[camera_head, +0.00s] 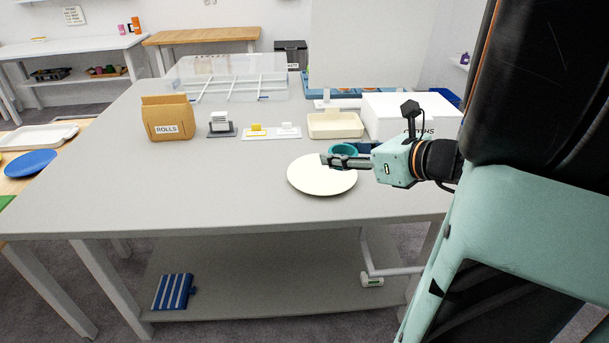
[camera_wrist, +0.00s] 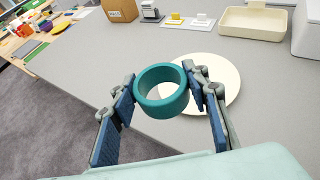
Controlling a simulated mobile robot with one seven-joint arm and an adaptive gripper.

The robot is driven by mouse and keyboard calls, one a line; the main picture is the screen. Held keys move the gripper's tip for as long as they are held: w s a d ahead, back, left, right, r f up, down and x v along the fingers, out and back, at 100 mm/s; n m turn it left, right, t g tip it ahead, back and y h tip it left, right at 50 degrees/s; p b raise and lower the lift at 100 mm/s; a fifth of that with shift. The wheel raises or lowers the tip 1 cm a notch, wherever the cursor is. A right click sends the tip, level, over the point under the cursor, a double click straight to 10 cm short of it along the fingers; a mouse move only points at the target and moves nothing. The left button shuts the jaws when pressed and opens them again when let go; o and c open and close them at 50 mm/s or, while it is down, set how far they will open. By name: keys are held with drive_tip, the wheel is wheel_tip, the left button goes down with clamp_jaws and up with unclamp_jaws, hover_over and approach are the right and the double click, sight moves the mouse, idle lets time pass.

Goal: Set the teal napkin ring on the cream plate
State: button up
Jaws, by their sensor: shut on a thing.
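The teal napkin ring (camera_wrist: 161,106) is held between the two fingers of my gripper (camera_wrist: 163,95), which is shut on it. In the head view the teal ring (camera_head: 343,149) shows just behind the fingers of my gripper (camera_head: 345,160). The cream plate (camera_head: 318,178) lies flat on the grey table, with my fingers over its right rear part. In the wrist view the plate (camera_wrist: 226,72) shows behind and to the right of the ring, partly hidden by the ring and the right finger. The ring appears raised above the plate; the exact gap cannot be told.
A cream tray (camera_head: 335,125) and a white box (camera_head: 405,112) stand behind the plate. A brown ROLLS bag (camera_head: 167,118), a card holder (camera_head: 221,124) and a small tray (camera_head: 271,132) stand further left. The grey table (camera_head: 190,190) is clear at front left.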

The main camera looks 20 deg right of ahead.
drive_tip(key=shift+w, duration=0.15)
drive_tip(key=b, duration=0.3)
hover_over(322, 174)
drive_tip(key=f, duration=0.6)
drive_tip(key=s+f, duration=0.1)
drive_tip(key=f, duration=0.1)
drive_tip(key=shift+f, duration=0.4)
drive_tip(key=shift+w+f+b, duration=0.25)
drive_tip(key=shift+f+b, duration=0.2)
drive_tip(key=shift+f, duration=0.55)
drive_tip(key=shift+w+f+b, duration=0.2)
drive_tip(key=shift+f+b, duration=0.2)
drive_tip(key=shift+f, duration=0.55)
drive_tip(key=shift+f, duration=0.1)
drive_tip(key=shift+f, duration=0.15)
drive_tip(key=o, duration=1)
